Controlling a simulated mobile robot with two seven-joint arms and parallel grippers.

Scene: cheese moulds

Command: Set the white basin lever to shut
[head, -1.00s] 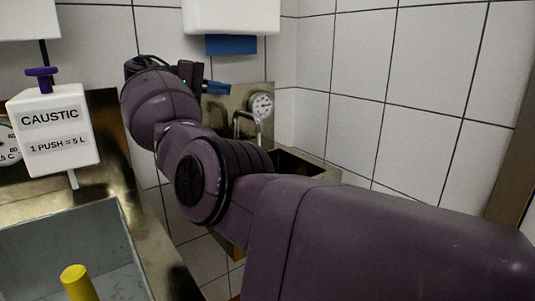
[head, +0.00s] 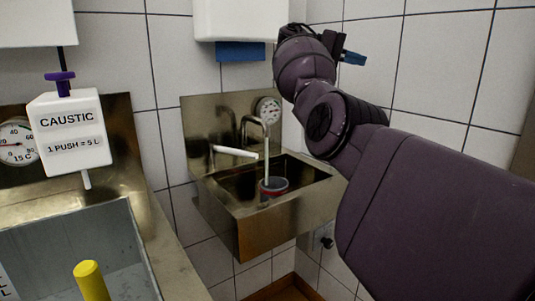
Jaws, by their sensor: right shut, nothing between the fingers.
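The white lever (head: 234,151) is a pale bar at the left side of the small steel basin (head: 240,222) on the wall. It lies nearly level and points right, towards the tap. My right gripper (head: 353,58), with blue fingertips, is shut and empty, up and to the right of the basin, apart from the lever. My left gripper is out of view.
A round dial (head: 268,111) is on the basin's backplate. A white wall box with a blue strip (head: 240,51) hangs above. At left are a caustic dispenser (head: 71,135), a larger trough (head: 75,245) and a yellow post (head: 91,281).

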